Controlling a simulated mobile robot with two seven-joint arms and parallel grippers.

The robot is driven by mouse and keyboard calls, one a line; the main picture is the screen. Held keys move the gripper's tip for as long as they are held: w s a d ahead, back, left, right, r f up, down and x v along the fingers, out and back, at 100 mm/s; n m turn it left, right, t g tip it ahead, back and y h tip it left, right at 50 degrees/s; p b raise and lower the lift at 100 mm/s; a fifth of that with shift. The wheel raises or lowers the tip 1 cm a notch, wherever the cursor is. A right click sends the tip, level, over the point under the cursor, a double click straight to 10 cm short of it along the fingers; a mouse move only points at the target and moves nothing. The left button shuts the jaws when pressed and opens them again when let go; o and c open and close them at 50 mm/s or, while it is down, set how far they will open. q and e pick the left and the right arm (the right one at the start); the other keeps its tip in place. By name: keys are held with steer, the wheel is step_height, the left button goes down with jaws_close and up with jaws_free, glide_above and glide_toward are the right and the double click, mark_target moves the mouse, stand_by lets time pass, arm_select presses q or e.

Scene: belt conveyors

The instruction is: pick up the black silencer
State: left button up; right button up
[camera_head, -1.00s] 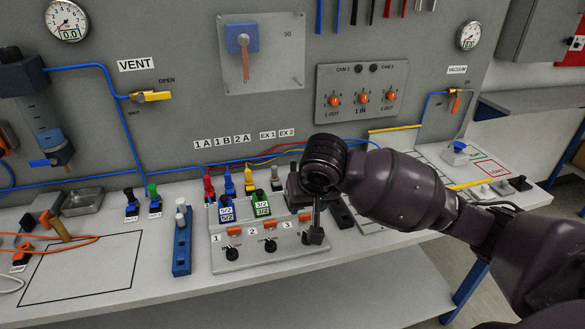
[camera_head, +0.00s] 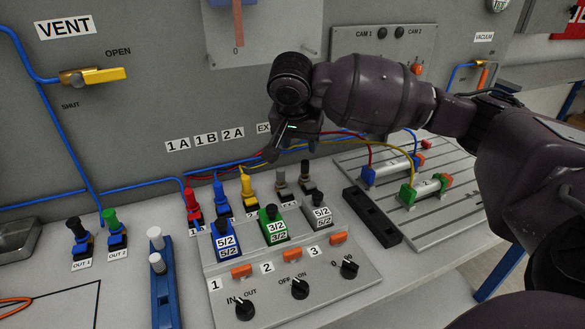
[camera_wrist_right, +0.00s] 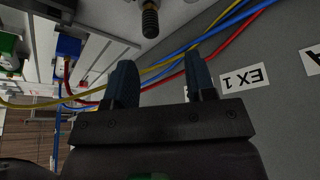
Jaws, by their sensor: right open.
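In the head view, the dark upright fitting at the right end of the row behind the valves appears to be the black silencer (camera_head: 306,172). A grey fitting (camera_head: 281,183) stands just left of it. My right gripper (camera_head: 268,155) is above and behind this row, close to the wall and apart from the silencer. In the right wrist view, the right gripper (camera_wrist_right: 160,85) has its two fingers apart with nothing between them. A dark ribbed fitting with a brass-coloured part (camera_wrist_right: 150,18) shows beyond the fingers; I cannot tell which one it is. My left gripper is out of view.
Red (camera_head: 192,205), blue (camera_head: 220,195) and yellow (camera_head: 247,188) plugs stand left of the grey fitting. The valve panel (camera_head: 330,285) is in front. Coloured hoses run along the wall behind. A black block (camera_head: 372,215) and a slotted plate (camera_head: 455,210) lie to the right.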

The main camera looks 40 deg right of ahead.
mark_target(305, 162)
steer(key=shift+s+d+f, duration=0.15)
steer(key=shift+d+f, duration=0.1)
steer(key=shift+f, duration=0.45)
steer(key=shift+d+f+b, duration=0.1)
steer(key=shift+f+b, duration=0.35)
steer(key=shift+f, duration=0.1)
steer(key=x, duration=0.1)
steer(key=b+x, duration=0.1)
steer(key=x, duration=0.1)
steer(key=b+x, duration=0.1)
steer(key=shift+s+f, duration=0.25)
steer(key=shift+f, duration=0.05)
steer(key=shift+w+f, duration=0.1)
steer(key=shift+f, duration=0.05)
steer(key=shift+r, duration=0.25)
steer(key=shift+c, duration=0.7)
steer(key=c, duration=0.7)
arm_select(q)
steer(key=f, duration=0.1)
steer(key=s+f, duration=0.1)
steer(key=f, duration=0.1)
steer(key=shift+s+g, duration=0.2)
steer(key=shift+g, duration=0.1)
arm_select(e)
jaws_close()
